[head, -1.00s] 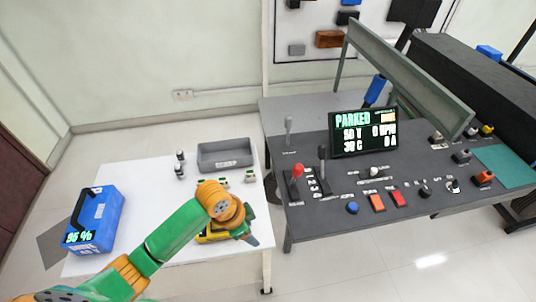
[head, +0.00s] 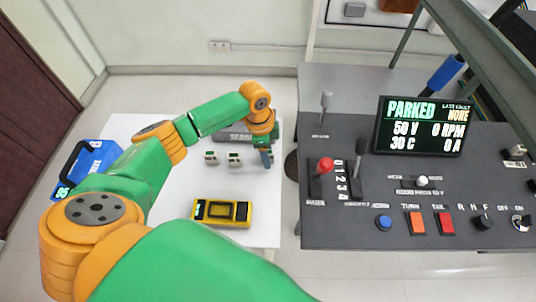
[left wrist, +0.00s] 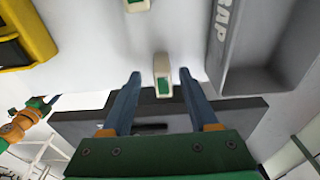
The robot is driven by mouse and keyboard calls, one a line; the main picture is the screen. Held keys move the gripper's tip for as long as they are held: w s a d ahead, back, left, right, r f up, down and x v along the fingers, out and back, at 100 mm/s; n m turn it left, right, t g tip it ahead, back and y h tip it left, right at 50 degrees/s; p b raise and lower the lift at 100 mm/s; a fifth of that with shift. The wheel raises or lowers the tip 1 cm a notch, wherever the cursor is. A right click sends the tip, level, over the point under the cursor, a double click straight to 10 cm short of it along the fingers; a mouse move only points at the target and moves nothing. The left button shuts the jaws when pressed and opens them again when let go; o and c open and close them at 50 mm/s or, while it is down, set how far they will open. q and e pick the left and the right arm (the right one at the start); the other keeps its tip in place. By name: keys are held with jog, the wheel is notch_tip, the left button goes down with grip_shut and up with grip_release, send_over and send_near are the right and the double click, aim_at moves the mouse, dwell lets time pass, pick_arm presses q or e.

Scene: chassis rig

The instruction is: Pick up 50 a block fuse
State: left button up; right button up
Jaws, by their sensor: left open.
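Two small pale block fuses with green faces stand on the white table, a left one (head: 210,158) and a right one (head: 234,159). I cannot read their ratings. My left gripper (head: 266,160) points down just right of the right fuse in the head view. In the left wrist view my left gripper (left wrist: 160,74) is open, and one block fuse (left wrist: 162,85) shows between the lines of its two fingers, with gaps on both sides. Another fuse (left wrist: 137,4) is cut by the top edge. My right gripper is not in view.
A yellow meter (head: 222,212) lies at the table's front. A grey scrap tray (left wrist: 240,50) is beside the gripper; my arm partly hides it in the head view. A blue case (head: 85,170) stands at left. The dark console (head: 345,225) is to the right.

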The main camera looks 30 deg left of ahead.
pick_arm(q)
jog(key=shift+w+f, duration=0.25)
jog(key=shift+f, duration=0.15)
grip_shut()
jog(key=shift+r, duration=0.2)
